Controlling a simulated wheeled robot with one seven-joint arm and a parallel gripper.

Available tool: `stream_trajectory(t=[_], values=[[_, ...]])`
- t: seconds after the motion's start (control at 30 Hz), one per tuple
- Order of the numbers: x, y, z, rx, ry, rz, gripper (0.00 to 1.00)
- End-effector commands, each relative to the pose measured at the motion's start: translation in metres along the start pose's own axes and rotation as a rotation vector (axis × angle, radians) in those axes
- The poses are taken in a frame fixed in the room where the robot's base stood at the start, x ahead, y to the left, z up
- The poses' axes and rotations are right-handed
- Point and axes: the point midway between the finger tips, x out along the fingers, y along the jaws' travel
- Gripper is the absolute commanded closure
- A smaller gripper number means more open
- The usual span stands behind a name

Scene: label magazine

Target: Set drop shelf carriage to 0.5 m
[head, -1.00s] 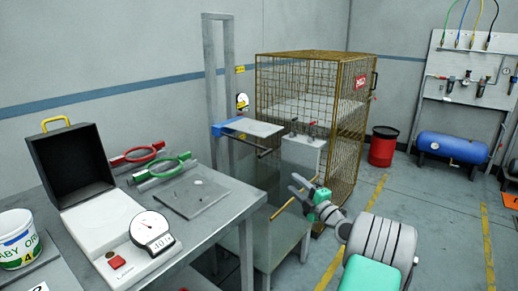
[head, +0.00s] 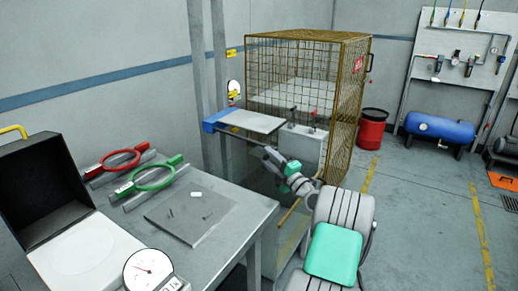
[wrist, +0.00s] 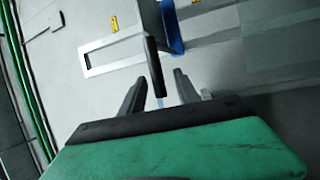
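The drop shelf carriage is a blue bracket (head: 214,120) with a flat grey shelf plate (head: 254,122), on a tall grey column (head: 199,85). The blue bracket also shows at the top of the wrist view (wrist: 172,28). My gripper (head: 268,153) is just below the plate's front right side. In the wrist view my gripper (wrist: 161,77) is open. A dark handle bar (wrist: 154,70) runs from the carriage into the gap between its fingers. I cannot tell whether a finger touches it. A white dial (head: 233,88) is beside the column.
A grey bench (head: 235,205) with an open black case (head: 40,185), red and green rings (head: 150,180) and a dial scale fills the left. A wire cage (head: 340,100) stands behind the shelf. A red drum (head: 372,128) and blue tank (head: 440,129) are beyond clear floor.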

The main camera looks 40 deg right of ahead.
Motion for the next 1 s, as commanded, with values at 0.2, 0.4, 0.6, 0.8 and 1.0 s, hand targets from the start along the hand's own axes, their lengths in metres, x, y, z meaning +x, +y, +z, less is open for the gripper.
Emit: stream_trajectory(t=[0.2,0.4,0.6,0.8,1.0], values=[[0.034,0.004,0.011,-0.003,-0.016,0.001,0.62],[0.046,0.002,0.010,-0.003,-0.016,0.001,0.62],[0.046,0.002,0.009,-0.002,-0.014,0.001,0.65],[0.046,0.002,0.008,-0.002,-0.013,0.001,0.82],[0.046,0.002,0.008,-0.002,-0.012,0.001,0.98]])
